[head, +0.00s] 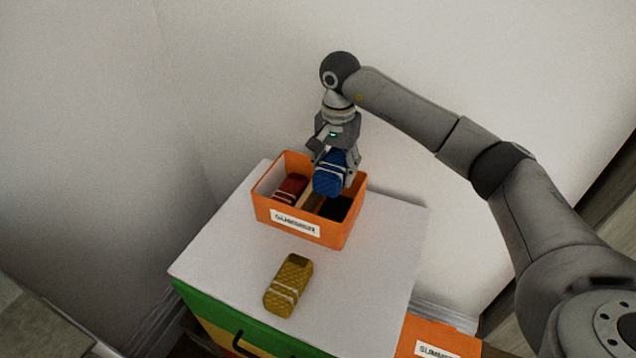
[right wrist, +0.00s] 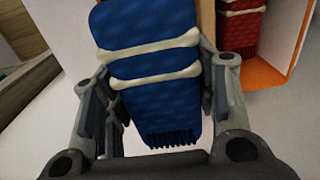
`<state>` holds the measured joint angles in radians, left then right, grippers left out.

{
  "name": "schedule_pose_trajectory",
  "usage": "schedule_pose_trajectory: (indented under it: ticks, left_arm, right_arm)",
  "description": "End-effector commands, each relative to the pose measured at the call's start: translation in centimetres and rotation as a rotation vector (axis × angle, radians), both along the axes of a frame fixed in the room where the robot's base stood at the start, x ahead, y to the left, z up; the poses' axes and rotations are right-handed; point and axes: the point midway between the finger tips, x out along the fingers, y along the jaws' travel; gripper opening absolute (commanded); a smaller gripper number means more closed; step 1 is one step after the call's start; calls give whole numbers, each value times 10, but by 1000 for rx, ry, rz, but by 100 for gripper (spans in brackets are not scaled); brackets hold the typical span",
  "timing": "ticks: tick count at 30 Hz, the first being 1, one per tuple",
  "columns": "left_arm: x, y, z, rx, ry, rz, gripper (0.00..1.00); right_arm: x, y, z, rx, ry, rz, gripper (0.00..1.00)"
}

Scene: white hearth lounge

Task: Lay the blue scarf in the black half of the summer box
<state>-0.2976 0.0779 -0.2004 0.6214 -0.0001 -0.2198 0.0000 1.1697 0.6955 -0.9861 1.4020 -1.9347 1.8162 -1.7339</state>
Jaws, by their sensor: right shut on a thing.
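The blue scarf (head: 329,175) is a folded bundle with white bands. My right gripper (head: 333,166) is shut on it and holds it over the orange summer box (head: 325,232). In the right wrist view the blue scarf (right wrist: 155,75) sits between the two fingers (right wrist: 160,105). The box is split by a divider (head: 309,201). Its right half has a black floor (head: 336,209), partly hidden by the scarf. Its left half is pale inside and holds a red scarf (head: 291,188), which also shows in the right wrist view (right wrist: 241,28). My left gripper is not in view.
A yellow scarf (head: 288,284) lies on the white top (head: 230,250) of the cabinet, in front of the box. Another orange box (head: 440,342) shows lower right, below the top. White walls stand close behind.

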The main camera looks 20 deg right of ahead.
Motion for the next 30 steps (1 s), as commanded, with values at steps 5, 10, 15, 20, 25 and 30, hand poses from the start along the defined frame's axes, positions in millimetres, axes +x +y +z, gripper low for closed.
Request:
schedule_pose_trajectory:
  ticks: [5,10,15,20,25,30]
  left_arm:
    - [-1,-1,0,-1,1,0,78]
    - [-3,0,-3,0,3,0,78]
    - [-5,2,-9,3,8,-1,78]
    - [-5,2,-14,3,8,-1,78]
    - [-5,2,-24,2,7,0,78]
    - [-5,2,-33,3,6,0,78]
  right_arm:
    - [4,-8,-1,-1,0,-6,28]
    - [3,-8,-7,-1,0,-6,28]
    - [3,-7,-18,-1,2,-5,28]
    - [3,-7,-28,-1,2,-5,28]
    - [3,-7,-41,-3,0,-5,28]
    - [3,-7,-53,-1,-1,-6,28]
